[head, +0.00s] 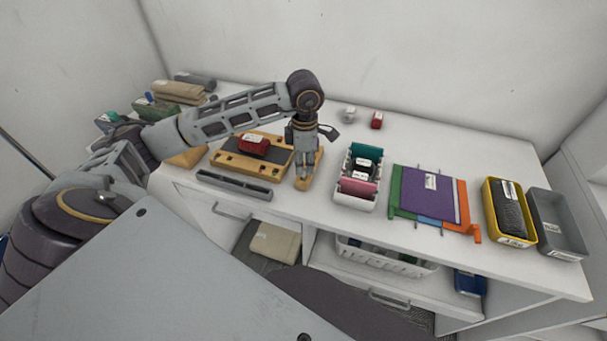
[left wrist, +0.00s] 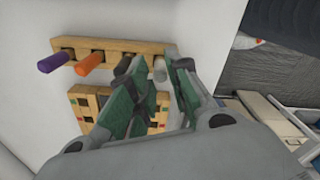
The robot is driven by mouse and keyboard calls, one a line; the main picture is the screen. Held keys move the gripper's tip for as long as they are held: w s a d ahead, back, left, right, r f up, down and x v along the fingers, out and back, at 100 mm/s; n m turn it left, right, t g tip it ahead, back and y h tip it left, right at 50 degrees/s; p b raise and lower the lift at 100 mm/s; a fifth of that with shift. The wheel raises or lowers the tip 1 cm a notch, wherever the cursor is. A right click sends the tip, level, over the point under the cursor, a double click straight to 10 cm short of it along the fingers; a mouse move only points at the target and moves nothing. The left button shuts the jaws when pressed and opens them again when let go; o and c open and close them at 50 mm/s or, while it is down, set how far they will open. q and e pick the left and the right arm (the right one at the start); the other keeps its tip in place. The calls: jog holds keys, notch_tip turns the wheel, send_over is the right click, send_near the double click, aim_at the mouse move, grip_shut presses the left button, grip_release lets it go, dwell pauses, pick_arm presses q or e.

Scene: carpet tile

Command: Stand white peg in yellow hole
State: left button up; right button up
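The white peg (left wrist: 160,68) stands at the right end of a wooden rack (left wrist: 110,48) in the left wrist view. Purple (left wrist: 55,62), orange (left wrist: 88,63) and black pegs stand beside it. My left gripper (left wrist: 152,68) is open, with its green-padded fingers on either side of the white peg; I cannot tell whether they touch it. In the head view my left gripper (head: 304,172) points down over the rack (head: 302,184). The wooden hole board (head: 224,160) lies left of it; its yellow hole cannot be made out. My right gripper is out of view.
A red box (head: 254,144) sits on the hole board. A grey tray (head: 235,186) lies along the front edge.

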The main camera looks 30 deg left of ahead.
pick_arm(q)
notch_tip(320, 180, down, 3)
jog(key=shift+a+r, duration=0.1)
jog(key=shift+r, duration=0.1)
jog(key=shift+f, duration=0.4)
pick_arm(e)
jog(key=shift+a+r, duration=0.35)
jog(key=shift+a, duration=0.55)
pick_arm(q)
jog(key=shift+c, duration=0.2)
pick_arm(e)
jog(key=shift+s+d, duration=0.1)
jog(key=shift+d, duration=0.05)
pick_arm(q)
jog(key=shift+c, duration=1.3)
grip_shut()
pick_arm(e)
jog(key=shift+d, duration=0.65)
